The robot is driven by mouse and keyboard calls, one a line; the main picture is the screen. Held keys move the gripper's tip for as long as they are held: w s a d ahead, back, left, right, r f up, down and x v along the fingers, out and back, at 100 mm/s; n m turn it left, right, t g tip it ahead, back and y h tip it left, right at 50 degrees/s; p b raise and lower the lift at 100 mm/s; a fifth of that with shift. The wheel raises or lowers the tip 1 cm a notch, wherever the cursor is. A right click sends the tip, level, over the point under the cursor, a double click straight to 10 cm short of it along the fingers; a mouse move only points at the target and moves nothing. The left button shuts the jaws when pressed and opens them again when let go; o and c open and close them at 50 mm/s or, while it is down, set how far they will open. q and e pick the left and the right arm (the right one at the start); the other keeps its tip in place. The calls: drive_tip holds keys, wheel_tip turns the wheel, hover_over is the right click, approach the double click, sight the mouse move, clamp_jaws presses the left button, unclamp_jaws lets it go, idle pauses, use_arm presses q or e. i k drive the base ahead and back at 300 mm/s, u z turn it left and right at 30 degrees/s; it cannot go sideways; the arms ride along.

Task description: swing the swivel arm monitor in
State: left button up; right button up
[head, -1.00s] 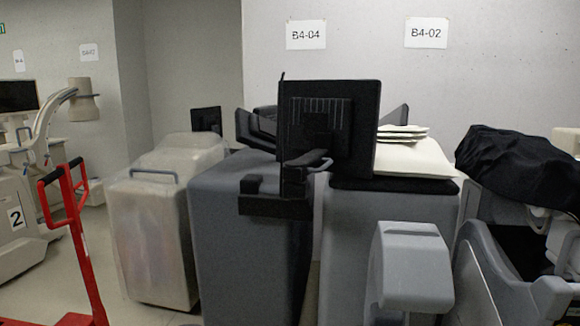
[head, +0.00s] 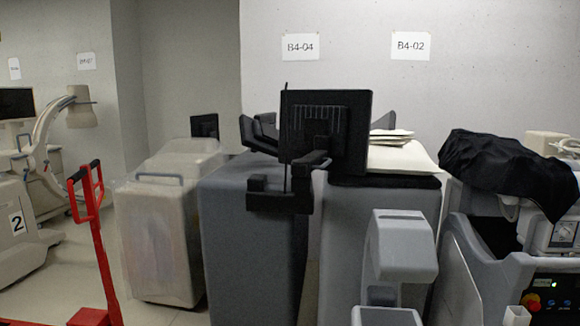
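The swivel arm monitor (head: 356,130) is black and shows its back with vent slots, in the middle of the head view. A short black arm (head: 312,162) carries it from a black bracket (head: 280,201) on the side of a dark grey cabinet (head: 240,243). The monitor stands upright, in front of the gap between this cabinet and the grey cabinet to its right. Neither of my grippers is in the head view.
A plastic-covered cart (head: 158,240) and a red pallet-truck handle (head: 90,195) stand at left. A light grey machine part (head: 403,245) stands in front at right. A black-draped machine (head: 505,165) is at far right. Some floor is bare at left.

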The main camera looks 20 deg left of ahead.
sight(328, 129)
drive_tip(key=z, duration=0.15)
drive_tip(key=i, duration=1)
drive_tip(key=u, duration=0.95)
drive_tip(key=k, duration=0.1)
drive_tip(key=z, duration=0.8)
